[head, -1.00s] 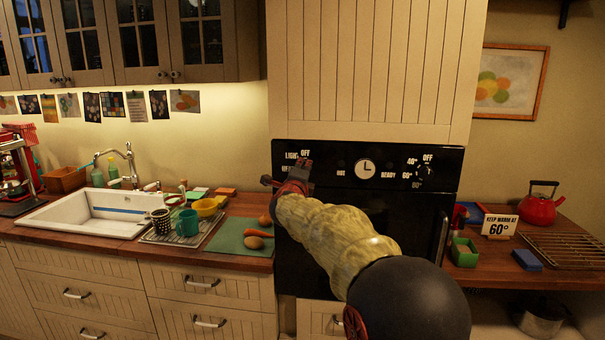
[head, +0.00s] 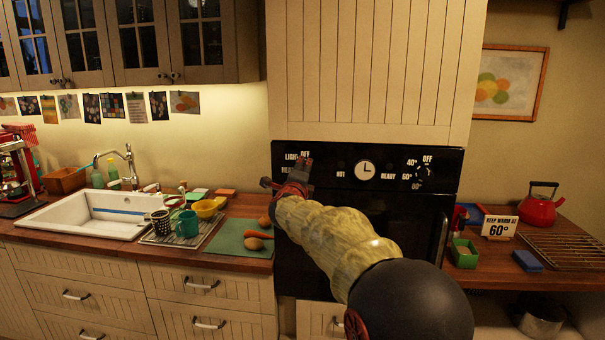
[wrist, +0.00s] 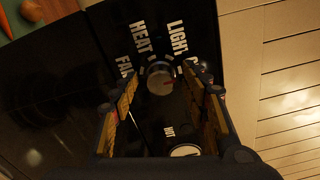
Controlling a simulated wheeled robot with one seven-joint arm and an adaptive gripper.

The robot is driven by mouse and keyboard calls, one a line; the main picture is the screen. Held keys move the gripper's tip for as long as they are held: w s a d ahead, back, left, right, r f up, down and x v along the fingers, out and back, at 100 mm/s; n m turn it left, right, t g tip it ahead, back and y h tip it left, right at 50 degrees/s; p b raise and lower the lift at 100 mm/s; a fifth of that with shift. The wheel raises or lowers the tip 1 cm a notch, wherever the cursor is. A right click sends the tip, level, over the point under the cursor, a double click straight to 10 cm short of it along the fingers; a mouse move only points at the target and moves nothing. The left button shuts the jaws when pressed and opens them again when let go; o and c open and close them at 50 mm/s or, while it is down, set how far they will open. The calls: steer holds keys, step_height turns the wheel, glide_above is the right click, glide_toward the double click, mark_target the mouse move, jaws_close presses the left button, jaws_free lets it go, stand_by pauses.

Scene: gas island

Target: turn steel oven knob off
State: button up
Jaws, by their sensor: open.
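My gripper (head: 287,174) is at the left end of the oven front (head: 370,210) in the head view and hides the knob there. In the wrist view its two open fingers stand on either side of the knob. I cannot tell whether they touch it.
A second, dark knob (head: 424,173) with temperature marks is at the panel's right, past a round clock (head: 367,170). A green cutting board (head: 240,240) lies left of the oven. A red kettle (head: 541,207) and a KEEP WARM AT 60° sign (head: 499,227) stand on the right counter.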

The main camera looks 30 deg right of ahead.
steer(key=v, duration=1.1)
steer(key=shift+s+a, duration=0.25)
